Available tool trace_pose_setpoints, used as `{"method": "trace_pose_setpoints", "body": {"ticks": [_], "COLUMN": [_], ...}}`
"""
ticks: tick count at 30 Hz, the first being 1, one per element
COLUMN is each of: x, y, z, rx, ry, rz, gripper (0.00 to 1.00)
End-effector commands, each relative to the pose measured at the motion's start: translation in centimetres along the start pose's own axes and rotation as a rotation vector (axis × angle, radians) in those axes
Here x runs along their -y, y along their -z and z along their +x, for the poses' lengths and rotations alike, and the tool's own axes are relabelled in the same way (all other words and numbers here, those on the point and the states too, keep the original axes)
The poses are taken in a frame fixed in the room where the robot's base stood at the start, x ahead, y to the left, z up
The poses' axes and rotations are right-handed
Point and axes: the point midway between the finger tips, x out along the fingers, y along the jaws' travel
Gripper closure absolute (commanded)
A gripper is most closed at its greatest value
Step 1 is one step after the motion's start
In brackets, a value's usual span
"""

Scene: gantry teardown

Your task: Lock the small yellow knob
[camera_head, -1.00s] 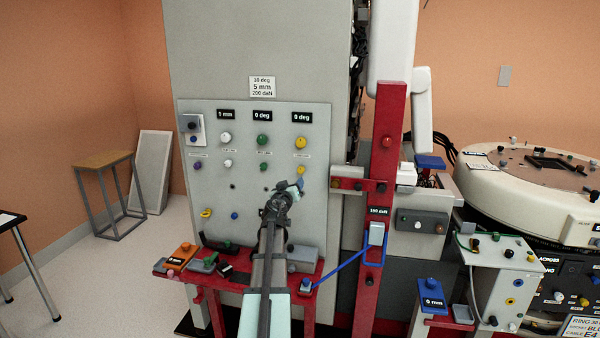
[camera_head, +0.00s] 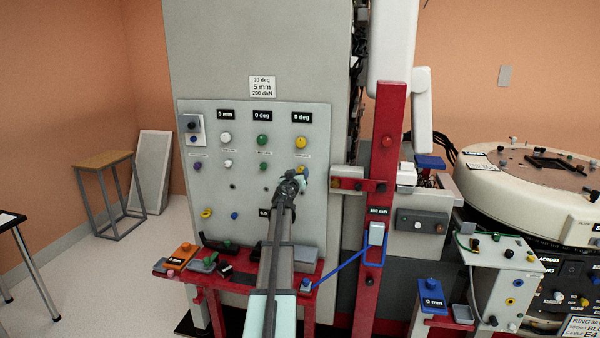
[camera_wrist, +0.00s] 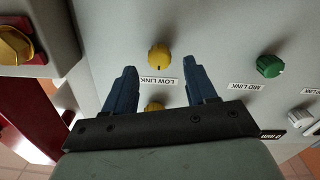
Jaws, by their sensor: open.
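The small yellow knob (camera_wrist: 153,107) shows in the wrist view, partly covered by the dark palm bar of my gripper. It lies between the bases of the blue fingers, below the LOW LINK label (camera_wrist: 158,81). I cannot tell whether the fingers touch it. The larger yellow knob (camera_wrist: 158,55) sits on the other side of the label, near the fingertips. My gripper (camera_wrist: 160,64) is open and empty. In the head view my gripper (camera_head: 298,178) is at the panel's right side, below the larger yellow knob (camera_head: 301,142), and covers most of the small knob's area.
The grey panel (camera_head: 215,115) also carries green knobs (camera_head: 262,141) and white knobs (camera_head: 226,138) to the left. A red post (camera_head: 388,130) with a crossbar stands just right of the panel. A red shelf (camera_head: 240,284) with several small items lies below.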

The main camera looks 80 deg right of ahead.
Motion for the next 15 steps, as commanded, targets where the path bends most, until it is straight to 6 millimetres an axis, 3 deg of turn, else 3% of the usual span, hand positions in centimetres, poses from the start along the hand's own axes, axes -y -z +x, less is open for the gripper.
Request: {"method": "trace_pose_setpoints", "body": {"ticks": [1, 6, 15], "x": [0.0, 0.0, 0.0], "y": [0.0, 0.0, 0.0], "z": [1.3, 3.3, 3.8], "rx": [0.000, 0.001, 0.000], "ry": [-0.001, -0.001, -0.001], "rz": [0.000, 0.000, 0.000], "gripper": [0.44, 0.44, 0.44]}}
